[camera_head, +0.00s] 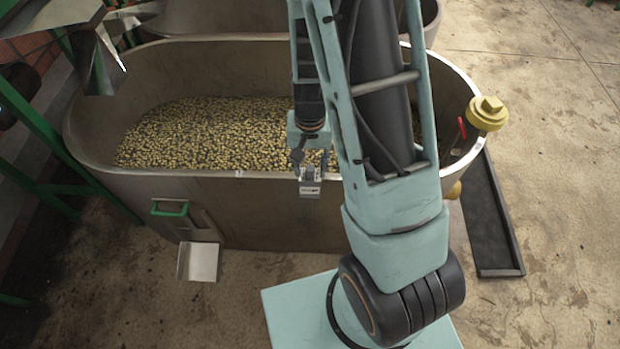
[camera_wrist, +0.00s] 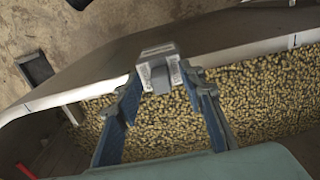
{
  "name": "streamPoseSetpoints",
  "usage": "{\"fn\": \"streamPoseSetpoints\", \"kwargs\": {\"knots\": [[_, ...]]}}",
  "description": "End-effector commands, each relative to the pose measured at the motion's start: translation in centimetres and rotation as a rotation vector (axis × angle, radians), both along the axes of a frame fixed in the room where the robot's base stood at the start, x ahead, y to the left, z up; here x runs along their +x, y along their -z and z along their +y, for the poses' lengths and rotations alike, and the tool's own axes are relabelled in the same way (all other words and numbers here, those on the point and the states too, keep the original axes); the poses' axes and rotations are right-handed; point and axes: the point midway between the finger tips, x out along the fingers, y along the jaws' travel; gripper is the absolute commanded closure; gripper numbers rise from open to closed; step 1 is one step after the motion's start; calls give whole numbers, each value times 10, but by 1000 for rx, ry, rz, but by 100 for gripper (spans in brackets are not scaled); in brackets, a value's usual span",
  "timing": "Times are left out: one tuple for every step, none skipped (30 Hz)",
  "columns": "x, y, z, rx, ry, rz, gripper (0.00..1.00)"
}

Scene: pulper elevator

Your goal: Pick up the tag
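The tag (camera_head: 310,183) is a small pale grey piece with dark markings at the near rim of the metal vat (camera_head: 240,215). In the wrist view the tag (camera_wrist: 158,70) looks like a blocky clip, lying across the vat's rim. My gripper (camera_head: 310,166) is just above the tag in the head view. In the wrist view my gripper (camera_wrist: 160,76) has its two blue-grey fingers spread, with one tip on each side of the tag. The tips are very close to it; I cannot tell whether they touch it.
The vat holds a bed of yellowish beans (camera_head: 215,135). A yellow cap (camera_head: 487,113) and a red handle (camera_head: 462,128) are at its right end. A green-handled hatch with a chute (camera_head: 198,261) is on its front. Open floor (camera_head: 560,190) lies to the right.

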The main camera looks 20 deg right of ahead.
Motion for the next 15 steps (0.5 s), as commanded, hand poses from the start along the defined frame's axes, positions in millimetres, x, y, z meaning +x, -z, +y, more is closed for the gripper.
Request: {"fn": "streamPoseSetpoints", "kwargs": {"knots": [[-1, 6, 0, 1, 1, 3, 64], [0, 8, 0, 0, 1, 1, 64], [0, 10, 0, 0, 1, 1, 64], [0, 11, 0, 0, 1, 1, 64], [0, 12, 0, 0, 0, 1, 64], [0, 12, 0, 1, 0, 0, 64], [0, 12, 0, 1, 0, 0, 64], [0, 12, 1, 1, 0, 0, 64], [0, 12, 0, 1, 0, 0, 64], [0, 12, 0, 1, 0, 0, 64], [0, 12, 0, 1, 0, 0, 64], [0, 12, 0, 1, 0, 0, 66], [0, 12, 0, 1, 0, 0, 69], [0, 12, 0, 1, 0, 0, 73], [0, 12, 0, 1, 0, 0, 77]]}}
